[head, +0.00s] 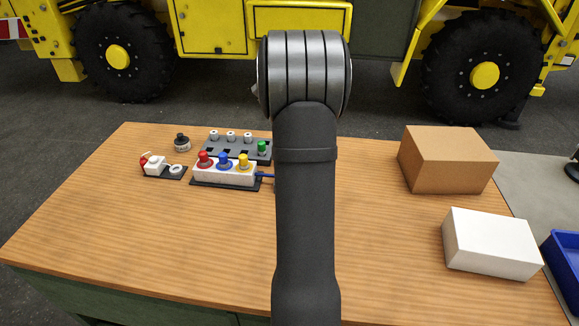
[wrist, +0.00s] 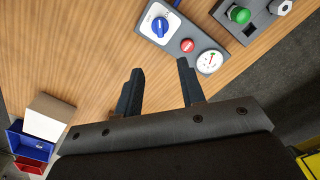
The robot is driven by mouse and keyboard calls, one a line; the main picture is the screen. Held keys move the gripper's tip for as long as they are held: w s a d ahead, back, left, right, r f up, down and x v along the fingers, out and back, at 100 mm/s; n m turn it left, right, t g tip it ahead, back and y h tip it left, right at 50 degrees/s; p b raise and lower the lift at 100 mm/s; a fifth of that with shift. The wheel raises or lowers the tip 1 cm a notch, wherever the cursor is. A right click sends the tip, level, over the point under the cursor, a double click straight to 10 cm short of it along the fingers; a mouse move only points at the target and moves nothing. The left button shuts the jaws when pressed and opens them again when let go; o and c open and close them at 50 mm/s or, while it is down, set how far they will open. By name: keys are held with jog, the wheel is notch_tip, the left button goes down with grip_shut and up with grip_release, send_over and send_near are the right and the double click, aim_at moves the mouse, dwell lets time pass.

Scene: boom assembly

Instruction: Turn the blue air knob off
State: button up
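In the wrist view, a blue air knob (wrist: 159,26) sits on a white dial plate at the left end of a grey panel (wrist: 174,44). Its setting is too small to read. The same panel carries a red button (wrist: 187,45) and a round white gauge (wrist: 209,61). My gripper (wrist: 160,68) is open and empty. Its fingers are apart, below the knob in the picture and not touching it. In the head view my arm hides this panel and my gripper.
On the wooden table (head: 190,255), a white block (head: 225,172) holds red, blue and yellow knobs, with a grey rack (head: 236,148) behind. A small white fixture (head: 162,168) stands left. A brown box (head: 447,160), white box (head: 490,243) and blue bin (head: 565,262) are right. The front left is clear.

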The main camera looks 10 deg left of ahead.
notch_tip(320, 180, down, 17)
jog(key=shift+f+m, duration=0.2)
jog(key=shift+m, duration=0.9)
grip_shut()
